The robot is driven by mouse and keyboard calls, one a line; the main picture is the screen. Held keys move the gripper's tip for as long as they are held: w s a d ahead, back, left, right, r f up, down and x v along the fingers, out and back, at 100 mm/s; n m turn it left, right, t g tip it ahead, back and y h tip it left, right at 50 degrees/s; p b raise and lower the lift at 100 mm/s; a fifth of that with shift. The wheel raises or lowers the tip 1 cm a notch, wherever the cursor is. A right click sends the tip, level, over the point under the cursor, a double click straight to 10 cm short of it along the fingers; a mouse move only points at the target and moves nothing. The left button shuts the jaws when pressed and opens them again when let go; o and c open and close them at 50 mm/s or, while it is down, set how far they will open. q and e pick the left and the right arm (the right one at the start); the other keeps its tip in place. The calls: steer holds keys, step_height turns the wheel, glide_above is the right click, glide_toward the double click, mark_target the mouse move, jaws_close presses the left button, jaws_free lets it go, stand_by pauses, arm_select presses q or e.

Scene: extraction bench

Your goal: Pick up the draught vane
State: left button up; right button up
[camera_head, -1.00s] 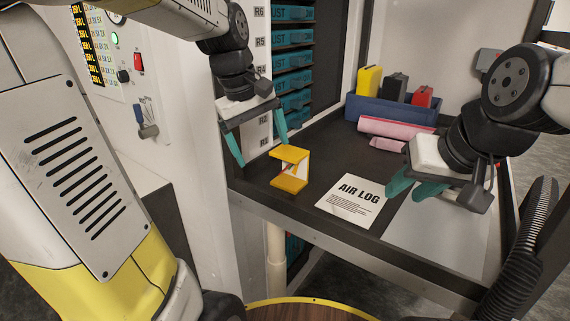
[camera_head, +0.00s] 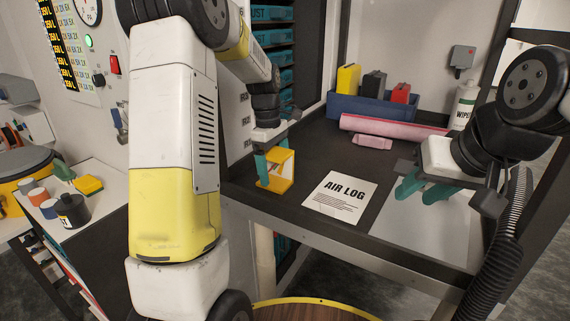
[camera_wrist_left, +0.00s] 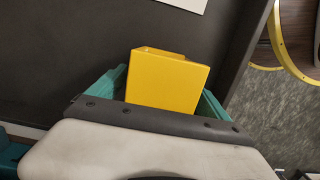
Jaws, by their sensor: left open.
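The draught vane appears to be the yellow open-sided piece (camera_head: 279,171) standing on the dark bench near its front left edge. My left gripper (camera_head: 272,152) is open and low at the vane, with one teal finger in front of its left side. In the left wrist view the vane's flat yellow face (camera_wrist_left: 168,82) lies between the two teal fingers of that gripper (camera_wrist_left: 162,96). Whether the fingers touch it I cannot tell. My right gripper (camera_head: 425,190) is open and empty over the grey sheet at the bench's right.
A white AIR LOG sheet (camera_head: 340,195) lies right of the vane. Behind it are a pink roll (camera_head: 385,124) and a blue bin (camera_head: 372,106) with coloured items. A wall with teal drawers (camera_head: 275,55) rises behind the left gripper.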

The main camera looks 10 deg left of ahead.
arm_select(q)
steer(key=shift+d+f, duration=0.1)
steer(key=shift+f, duration=1.15)
steer(key=c, duration=1.6)
